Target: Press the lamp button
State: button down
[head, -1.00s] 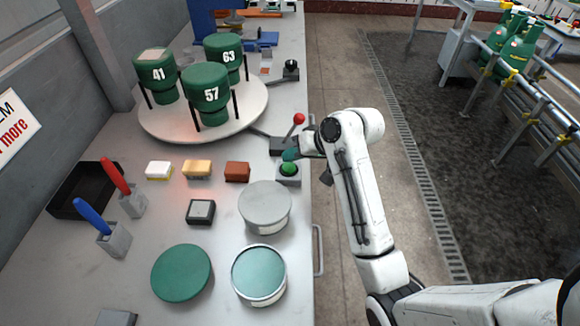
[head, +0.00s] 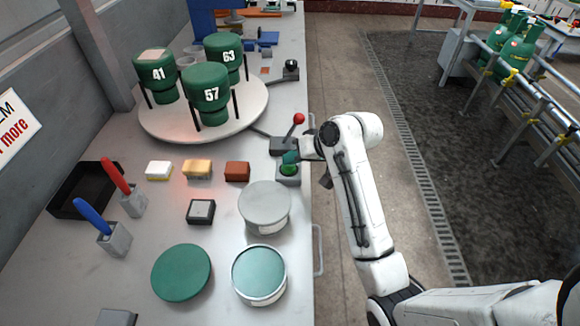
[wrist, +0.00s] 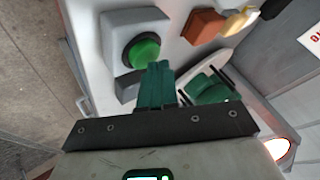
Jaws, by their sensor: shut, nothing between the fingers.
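The green round button (head: 289,170) sits on a small grey box (head: 288,181) at the right edge of the bench, in front of the red-knobbed lever. It also shows in the wrist view, where the button (wrist: 146,50) is in a dark ring on its box (wrist: 130,28). My gripper (head: 291,157) has teal fingers, shut and empty, close above the button in the head view. In the wrist view the fingertips (wrist: 159,66) lie just below and right of the button. I cannot tell whether they touch it.
A lever with a red knob (head: 299,118) stands just behind the button. A grey round lid (head: 265,202) stands in front of it. A red-brown block (head: 237,172) lies left. A turntable (head: 160,127) holds numbered green cylinders.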

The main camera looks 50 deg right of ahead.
aim_at(293, 167)
jog(key=shift+f, duration=0.3)
dwell(0.4)
jog(key=shift+r+p, duration=1)
jog(key=shift+p, duration=0.15)
notch_tip(293, 167, up, 6)
jog(key=p, duration=0.6)
dwell(1.0)
